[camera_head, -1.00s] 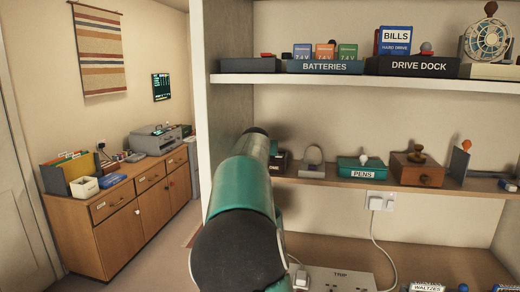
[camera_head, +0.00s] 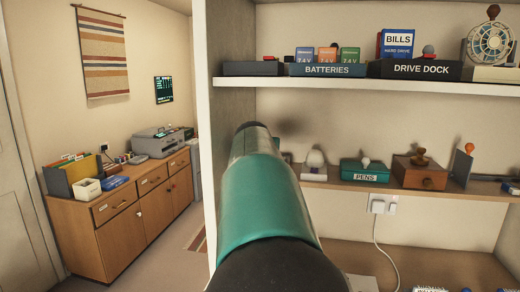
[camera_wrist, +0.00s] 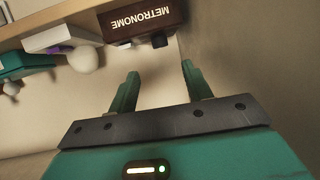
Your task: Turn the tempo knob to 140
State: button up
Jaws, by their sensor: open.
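The metronome (camera_wrist: 140,22) is a dark brown box with a white METRONOME label, upside down at the top of the wrist view. I cannot tell which is the tempo knob, and no scale is readable. My gripper (camera_wrist: 160,82) is open and empty, its two green fingers apart from the metronome and pointing toward it. In the head view my arm covers the gripper and most or all of the metronome.
On the middle shelf, a pale rounded object on a base (camera_head: 314,165), a green PENS box (camera_head: 365,171) and a wooden box (camera_head: 419,173) stand to the right. An upper shelf (camera_head: 330,83) runs above. A pale wall (camera_wrist: 235,55) rises beside the gripper in the wrist view.

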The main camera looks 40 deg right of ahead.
jog(key=v, duration=0.2)
jog(key=shift+s+a+r, duration=0.1)
jog(key=shift+s+a, duration=0.05)
jog(key=shift+a, duration=0.1)
jog(key=shift+s+d, duration=0.1)
dwell(0.4)
